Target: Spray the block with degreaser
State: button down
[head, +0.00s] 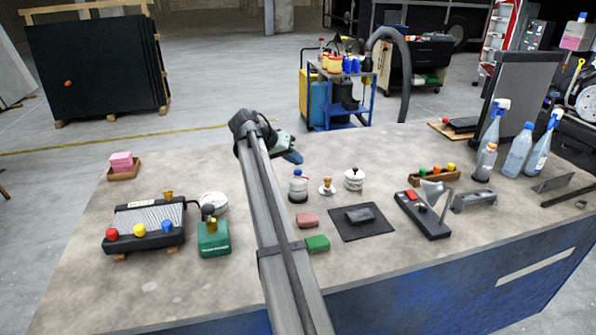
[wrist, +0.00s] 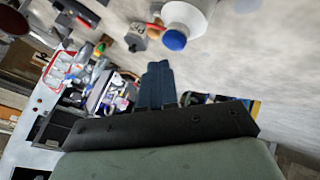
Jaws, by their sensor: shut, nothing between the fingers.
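My gripper (head: 293,157) is above the middle back of the bench, left of and behind the small jars. In the wrist view its dark blue fingers (wrist: 158,82) are together with nothing between them. A dark grey block (head: 359,215) lies on a black mat (head: 375,230) at mid-bench, well apart from my gripper. At the bench's right back stand two spray bottles with blue heads, one at the rear (head: 494,122) and one at the far right (head: 543,145). I cannot read their labels, so I cannot tell which holds degreaser.
A blue-capped bottle (head: 518,151) and a smaller bottle (head: 485,163) stand between the spray bottles. The front right bench top is mostly clear.

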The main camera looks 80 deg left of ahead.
aim_at(295, 171)
jog(key=shift+r, duration=2.5)
dwell(0.6)
jog(key=shift+f, duration=3)
jog(key=shift+f, duration=0.25)
dwell(0.3)
jog(key=shift+f, duration=0.25)
jog(key=shift+r, duration=0.5)
dwell(0.4)
